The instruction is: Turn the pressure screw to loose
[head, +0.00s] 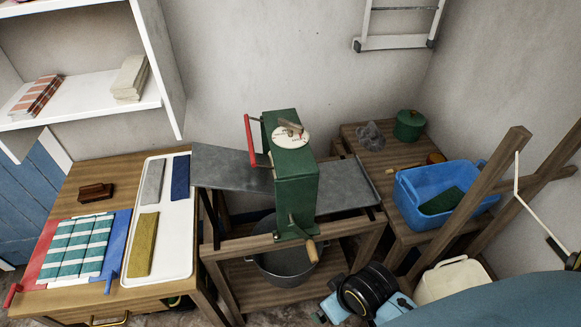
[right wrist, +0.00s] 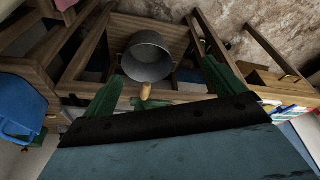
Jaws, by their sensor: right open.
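The green press (head: 293,185) stands on a wooden frame in the middle of the head view. On its top is a white dial (head: 291,137) with a short brown handle (head: 290,126), which looks like the pressure screw; its markings are too small to read. A red lever (head: 250,141) stands at its left side, and a crank with a wooden grip (head: 312,250) is on its front. In the right wrist view my right gripper (right wrist: 163,72) is open with nothing between its green fingers. A wooden grip (right wrist: 146,91) shows beyond it. My left gripper is out of view.
A metal pot (head: 286,262) stands under the press. A blue basin (head: 450,190) and green canister (head: 409,125) are on the right bench. A white tray (head: 158,270) and striped cloth (head: 76,248) lie on the left table. Slanted wooden beams (head: 470,205) stand at right.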

